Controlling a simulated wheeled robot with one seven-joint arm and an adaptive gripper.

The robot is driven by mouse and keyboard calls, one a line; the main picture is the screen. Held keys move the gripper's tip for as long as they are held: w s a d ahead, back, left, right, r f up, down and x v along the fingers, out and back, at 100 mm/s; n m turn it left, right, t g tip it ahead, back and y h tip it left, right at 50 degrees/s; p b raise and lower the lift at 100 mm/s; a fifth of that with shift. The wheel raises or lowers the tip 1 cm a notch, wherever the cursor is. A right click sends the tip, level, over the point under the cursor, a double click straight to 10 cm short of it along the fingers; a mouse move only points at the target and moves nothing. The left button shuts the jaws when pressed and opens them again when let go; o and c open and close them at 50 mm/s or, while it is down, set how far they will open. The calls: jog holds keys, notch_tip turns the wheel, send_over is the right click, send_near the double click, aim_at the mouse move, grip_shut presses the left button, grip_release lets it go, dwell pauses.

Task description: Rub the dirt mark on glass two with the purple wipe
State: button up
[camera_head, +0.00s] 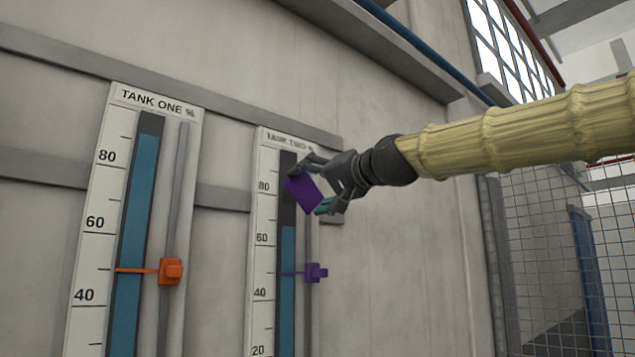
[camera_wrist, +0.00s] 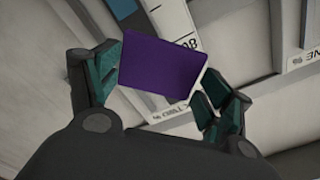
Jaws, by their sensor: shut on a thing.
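The purple wipe (camera_head: 303,194) is a flat block held in my gripper (camera_head: 312,185), and it also shows between the fingers in the wrist view (camera_wrist: 163,68). My gripper is shut on it. Glass two (camera_head: 287,250) is a dark tube with blue liquid up to a little above 60. I cannot tell whether the wipe touches the glass. No dirt mark shows; that part of the glass is partly hidden by the wipe and gripper.
The tank one gauge (camera_head: 100,200) with an orange pointer (camera_head: 171,271) stands to the left. A purple pointer (camera_head: 316,272) sits on the rail beside glass two, below my gripper. A mesh fence (camera_head: 545,250) is at the right. Bare wall (camera_head: 400,270) lies between.

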aim_at(283, 196)
jog(key=shift+w+a+f+b, duration=0.35)
jog(key=shift+w+b, duration=0.2)
jog(key=shift+b, duration=0.15)
jog(key=shift+w+a+r+b, duration=0.1)
jog(key=shift+w+a+b, duration=0.4)
jog(key=shift+b, duration=0.2)
jog(key=shift+w+a+r+p, duration=0.35)
jog(key=shift+w, duration=0.1)
jog(key=shift+x, duration=0.95)
jog(key=shift+p+x, duration=0.8)
jog(key=shift+x, duration=0.45)
jog(key=shift+d+f, duration=0.1)
jog(key=shift+d, duration=0.05)
jog(key=shift+w+d+p, duration=0.35)
jog(key=shift+w+d, duration=0.85)
jog(key=shift+d, duration=0.35)
jog(key=shift+s+a, duration=0.55)
jog(key=shift+a, duration=0.3)
jog(key=shift+s+a, duration=0.6)
jog(key=shift+a, duration=0.25)
